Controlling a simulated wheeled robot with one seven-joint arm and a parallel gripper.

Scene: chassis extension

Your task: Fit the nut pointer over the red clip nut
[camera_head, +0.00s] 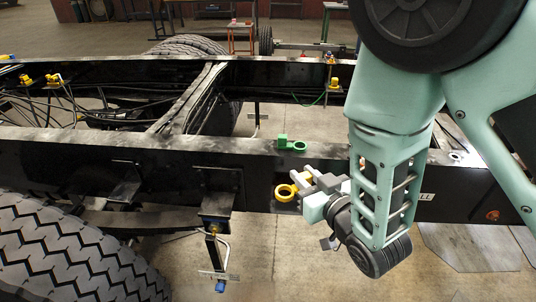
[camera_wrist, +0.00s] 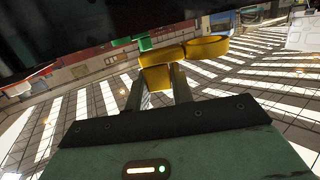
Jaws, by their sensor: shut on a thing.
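My gripper (camera_head: 303,186) is shut on a yellow nut pointer (camera_head: 285,192), which has a ring at its end. The ring is in front of the near chassis rail's side face, a little below the rail's top edge. In the wrist view, the nut pointer's block (camera_wrist: 157,79) sits between the two fingers (camera_wrist: 158,90), and its ring part (camera_wrist: 207,48) reaches to the upper right. I cannot make out the red clip nut for certain in either view. Whether the ring touches the rail cannot be told.
A large tyre (camera_head: 70,250) fills the lower left. A bracket with a hanging rod (camera_head: 215,225) is left of my gripper. Several yellow fittings sit farther back.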

